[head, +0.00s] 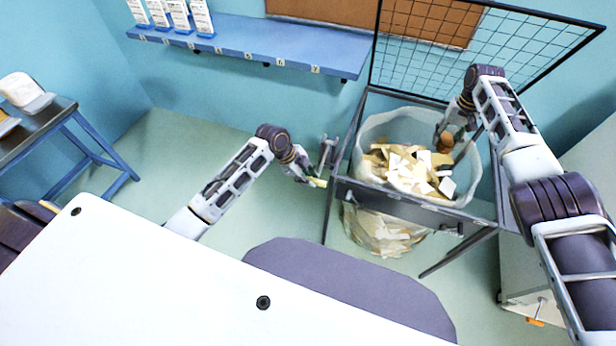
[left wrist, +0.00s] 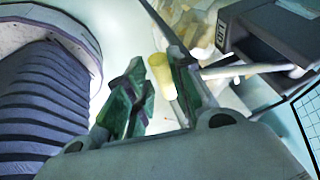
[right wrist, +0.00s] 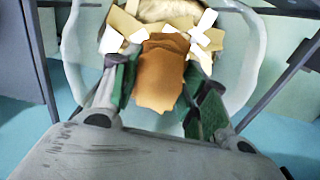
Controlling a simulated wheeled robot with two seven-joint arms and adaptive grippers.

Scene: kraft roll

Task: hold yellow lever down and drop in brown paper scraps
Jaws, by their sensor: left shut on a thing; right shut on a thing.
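The yellow lever (head: 320,183) sticks out at the left front of the bin stand; its yellow end also shows in the left wrist view (left wrist: 161,72). My left gripper (head: 312,180) is shut on the lever, with a finger on either side. My right gripper (head: 448,138) is shut on brown paper scraps (right wrist: 160,72) and holds them above the bag's mouth. The clear bag (head: 365,133) hangs in the dark metal stand (head: 400,195), holding a heap of tan and white scraps (head: 408,170). The mesh lid (head: 480,50) stands raised behind it.
A white table (head: 160,280) fills the front left. A side table (head: 50,125) stands at far left. Open floor lies between the tables and the stand.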

